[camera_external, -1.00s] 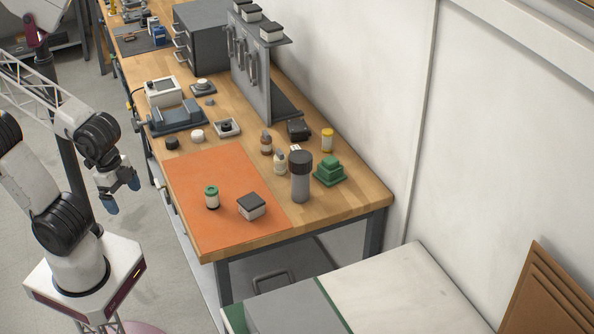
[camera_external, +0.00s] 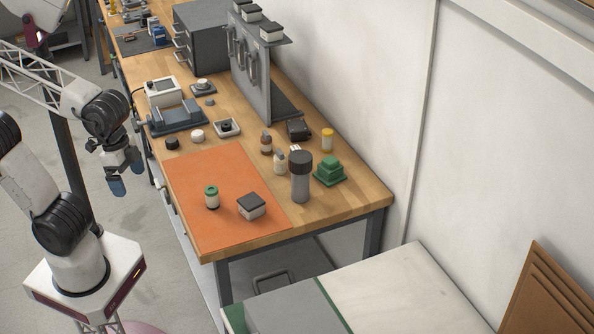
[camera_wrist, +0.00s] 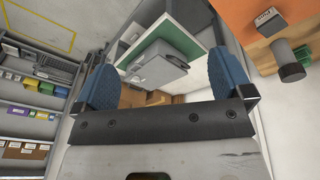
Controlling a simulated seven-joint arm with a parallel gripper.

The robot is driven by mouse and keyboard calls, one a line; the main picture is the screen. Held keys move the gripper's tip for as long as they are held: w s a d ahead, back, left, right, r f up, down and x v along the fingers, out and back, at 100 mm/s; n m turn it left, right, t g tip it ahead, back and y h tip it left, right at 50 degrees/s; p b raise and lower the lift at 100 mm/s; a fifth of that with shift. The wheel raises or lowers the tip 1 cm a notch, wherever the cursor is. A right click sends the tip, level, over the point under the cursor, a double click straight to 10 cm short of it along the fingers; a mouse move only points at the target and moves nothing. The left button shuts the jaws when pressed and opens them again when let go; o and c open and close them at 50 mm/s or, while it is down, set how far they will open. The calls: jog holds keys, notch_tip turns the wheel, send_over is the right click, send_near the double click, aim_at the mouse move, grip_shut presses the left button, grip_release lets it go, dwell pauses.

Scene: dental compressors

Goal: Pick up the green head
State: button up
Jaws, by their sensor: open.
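A small white cylinder with a green top (camera_external: 211,197) stands upright on the orange mat (camera_external: 190,165), near the mat's left part; the green top is the likely green head. A stepped green block (camera_external: 329,172) sits farther right on the bare wood. My gripper (camera_external: 127,174) hangs left of the bench, beyond its edge and well apart from the green-topped cylinder, its blue fingertips pointing down. In the wrist view my gripper (camera_wrist: 162,80) is open, with nothing held between its fingers. The green-topped cylinder cannot be made out in the wrist view.
A grey-white box (camera_external: 251,206) sits right of the green-topped cylinder on the mat. A tall grey cylinder with a dark cap (camera_external: 301,178) and small bottles (camera_external: 279,163) stand beyond the mat. A grey upright panel (camera_external: 250,75) stands farther back. The mat's middle is clear.

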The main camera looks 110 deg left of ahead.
jog(key=w+a+r+n+h, duration=0.2)
jog(key=w+a+n, duration=0.2)
jog(key=w, duration=0.3)
jog(key=w+a+r+n+h, duration=0.1)
jog(key=w+a+n, duration=0.35)
jog(key=w, duration=0.25)
jog(key=n+t+h, duration=0.4)
jog(key=n+t, duration=0.5)
jog(key=n, duration=1.1)
send_over(326, 158)
jog(key=s+a, duration=0.3)
jog(key=s, duration=0.1)
notch_tip(326, 158, down, 4)
jog(key=shift+m, duration=0.25)
notch_tip(326, 158, down, 24)
jog(key=shift+a+f, duration=0.15)
jog(key=shift+f, duration=0.25)
jog(key=shift+x, duration=1.25)
